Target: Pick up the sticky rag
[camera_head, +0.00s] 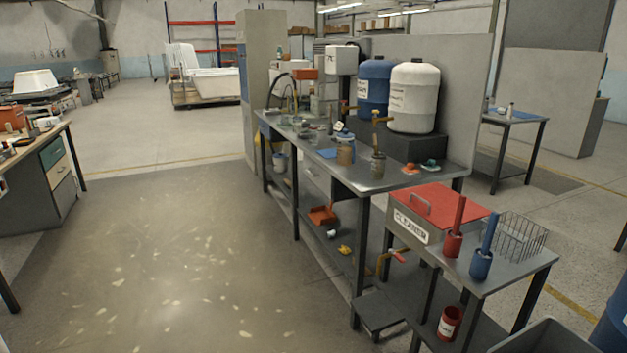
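I cannot tell for certain which thing is the sticky rag. A small orange-red crumpled thing (411,168) lies near the right end of the long metal bench (375,180). A small teal thing (431,166) lies just right of it, in front of the black block under the drums. A small yellow thing (345,250) lies on the bench's lower shelf. All are too small to make out clearly. My gripper is not in view.
A small step (381,311) is on the floor. Open floor (170,260) lies left.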

